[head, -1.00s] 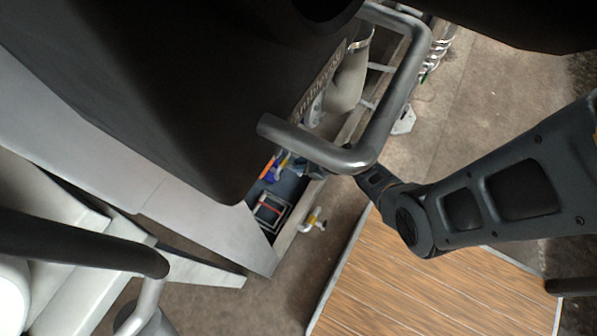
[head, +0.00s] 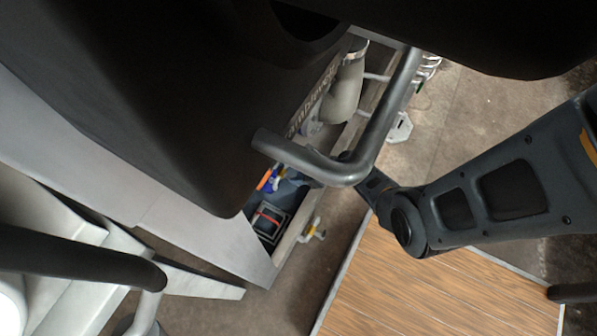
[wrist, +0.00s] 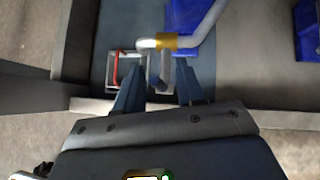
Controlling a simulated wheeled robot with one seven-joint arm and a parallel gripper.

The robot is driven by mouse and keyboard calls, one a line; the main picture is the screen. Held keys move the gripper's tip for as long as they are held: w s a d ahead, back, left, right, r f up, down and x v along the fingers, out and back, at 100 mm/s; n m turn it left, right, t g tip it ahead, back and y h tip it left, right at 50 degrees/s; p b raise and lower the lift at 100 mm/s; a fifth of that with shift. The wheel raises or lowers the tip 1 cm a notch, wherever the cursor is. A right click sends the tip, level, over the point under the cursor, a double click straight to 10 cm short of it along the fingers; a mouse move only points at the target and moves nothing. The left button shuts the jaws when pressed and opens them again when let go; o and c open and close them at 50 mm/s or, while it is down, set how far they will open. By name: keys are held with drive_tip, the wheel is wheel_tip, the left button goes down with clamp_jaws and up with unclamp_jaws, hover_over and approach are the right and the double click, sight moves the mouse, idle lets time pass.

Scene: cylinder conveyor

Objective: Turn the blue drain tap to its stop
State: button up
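In the wrist view a blue part (wrist: 188,14) lies at the top centre, with a pale pipe and a gold collar (wrist: 165,41) beside it. I cannot tell whether this blue part is the drain tap's handle. My gripper (wrist: 160,88) is open, its two fingers apart below the collar. A grey upright piece (wrist: 166,72) shows between the fingers; I cannot tell whether they touch it. In the head view a small blue piece (head: 275,184) sits beside an orange one inside the trough. My gripper there is mostly hidden behind a grey bar.
A grey-framed box with a red strip (head: 268,222) lies in the trough, left of my fingers in the wrist view (wrist: 124,68). Another blue part (wrist: 307,32) is at the far right. The trough's wall (head: 297,233) runs close by. A wooden platform (head: 430,295) lies right.

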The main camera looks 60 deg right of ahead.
drive_tip(key=p+v, duration=0.3)
drive_tip(key=v, duration=0.4)
drive_tip(key=shift+s+r+p, duration=0.25)
drive_tip(key=shift+s+p, duration=0.1)
drive_tip(key=shift+p, duration=0.05)
